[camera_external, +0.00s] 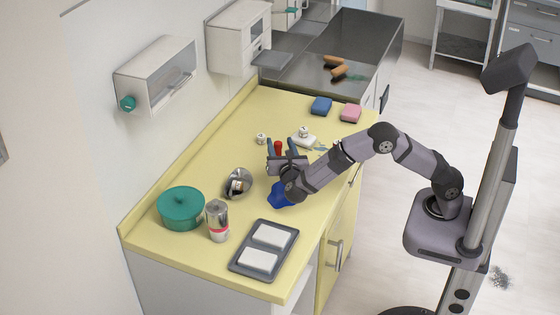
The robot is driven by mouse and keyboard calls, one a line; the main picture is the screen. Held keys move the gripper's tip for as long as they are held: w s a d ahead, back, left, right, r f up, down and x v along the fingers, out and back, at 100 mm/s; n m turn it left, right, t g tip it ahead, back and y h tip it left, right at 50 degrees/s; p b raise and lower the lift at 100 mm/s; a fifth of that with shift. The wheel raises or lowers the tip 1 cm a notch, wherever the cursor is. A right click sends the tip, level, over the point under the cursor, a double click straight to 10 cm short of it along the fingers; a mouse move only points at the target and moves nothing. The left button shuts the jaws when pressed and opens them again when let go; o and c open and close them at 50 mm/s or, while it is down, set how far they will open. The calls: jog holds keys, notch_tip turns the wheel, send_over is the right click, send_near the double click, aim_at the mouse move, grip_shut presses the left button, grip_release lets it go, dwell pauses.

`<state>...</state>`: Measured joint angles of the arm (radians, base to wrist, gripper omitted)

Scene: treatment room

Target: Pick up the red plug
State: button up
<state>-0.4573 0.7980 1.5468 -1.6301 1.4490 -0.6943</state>
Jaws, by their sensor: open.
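A small red object (278,147), which looks like the red plug, stands on the yellow counter (200,155). It shows just beyond my gripper (274,148), between or behind its fingertips; I cannot tell which from this angle. My gripper is low over the counter with its fingers apart. The gripper body hides part of the area below the red object. I cannot see any contact between the fingers and the red object.
A blue item (281,195) lies under my wrist. A metal bowl (239,183), a green pot (181,208), a metal canister (217,220) and a grey tray (264,277) stand nearer the front. Small white items (304,137) and blue (321,106) and pink (351,113) blocks lie beyond.

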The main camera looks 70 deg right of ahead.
aim_at(279, 150)
jog(key=f, duration=0.2)
jog(key=f+n, duration=0.1)
jog(key=shift+a+f+b, duration=0.2)
jog(key=shift+a+b, duration=0.05)
jog(key=shift+b, duration=0.15)
jog(key=shift+w+d+r, duration=0.1)
jog(key=shift+w+d, duration=0.05)
jog(key=shift+d, duration=0.25)
jog(key=shift+f+p+x, duration=0.15)
jog(key=shift+p+x, duration=0.4)
jog(key=shift+x, duration=1.05)
jog(key=shift+f+p+x, duration=0.15)
jog(key=shift+p+x, duration=0.35)
jog(key=shift+x, duration=1.15)
grip_shut()
